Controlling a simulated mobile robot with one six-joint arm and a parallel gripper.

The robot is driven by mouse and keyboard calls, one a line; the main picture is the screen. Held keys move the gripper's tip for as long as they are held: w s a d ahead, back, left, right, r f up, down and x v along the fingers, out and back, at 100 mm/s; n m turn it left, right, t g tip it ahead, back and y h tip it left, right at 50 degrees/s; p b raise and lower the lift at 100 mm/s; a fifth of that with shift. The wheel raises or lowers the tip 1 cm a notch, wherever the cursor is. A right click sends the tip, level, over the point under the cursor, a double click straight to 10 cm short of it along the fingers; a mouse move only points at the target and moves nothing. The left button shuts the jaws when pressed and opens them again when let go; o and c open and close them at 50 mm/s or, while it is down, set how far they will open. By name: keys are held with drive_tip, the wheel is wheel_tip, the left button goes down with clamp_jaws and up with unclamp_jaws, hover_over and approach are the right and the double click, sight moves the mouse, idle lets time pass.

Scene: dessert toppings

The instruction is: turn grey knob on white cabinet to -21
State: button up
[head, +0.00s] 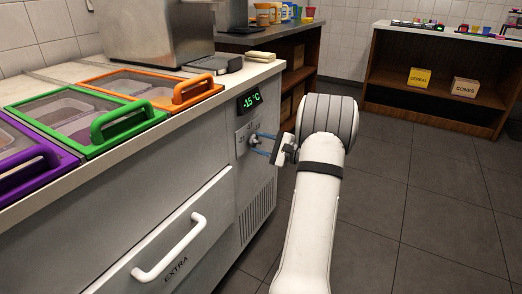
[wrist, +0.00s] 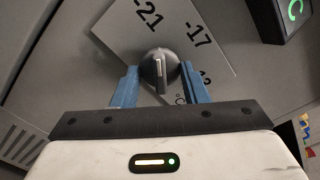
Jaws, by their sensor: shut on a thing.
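The grey knob (wrist: 160,72) sits on a light dial plate (wrist: 125,28) on the side of the white cabinet (head: 205,130). The plate shows the marks -21, -17 and a third mark partly hidden. My gripper (wrist: 160,86) has its blue fingers on both sides of the knob and is shut on it. In the head view my gripper (head: 263,144) reaches the knob (head: 252,140) from the right. The green display (head: 250,98) above the dial reads -15 °C. The knob's pale pointer line shows in the wrist view; which mark it meets is unclear.
The cabinet has a white drawer handle (head: 170,247) marked EXTRA and a vent grille (head: 257,212) below the dial. Green (head: 85,120) and orange (head: 150,88) framed lids lie on top. The floor (head: 420,215) to the right is clear.

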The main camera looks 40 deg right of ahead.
drive_tip(key=shift+a+f+n+b, duration=0.1)
drive_tip(key=shift+n+b, duration=0.3)
drive_tip(key=shift+n, duration=0.2)
drive_tip(key=o, duration=1)
drive_tip(key=p+v, duration=0.2)
drive_tip(key=v, duration=0.6)
drive_tip(key=shift+p, duration=0.4)
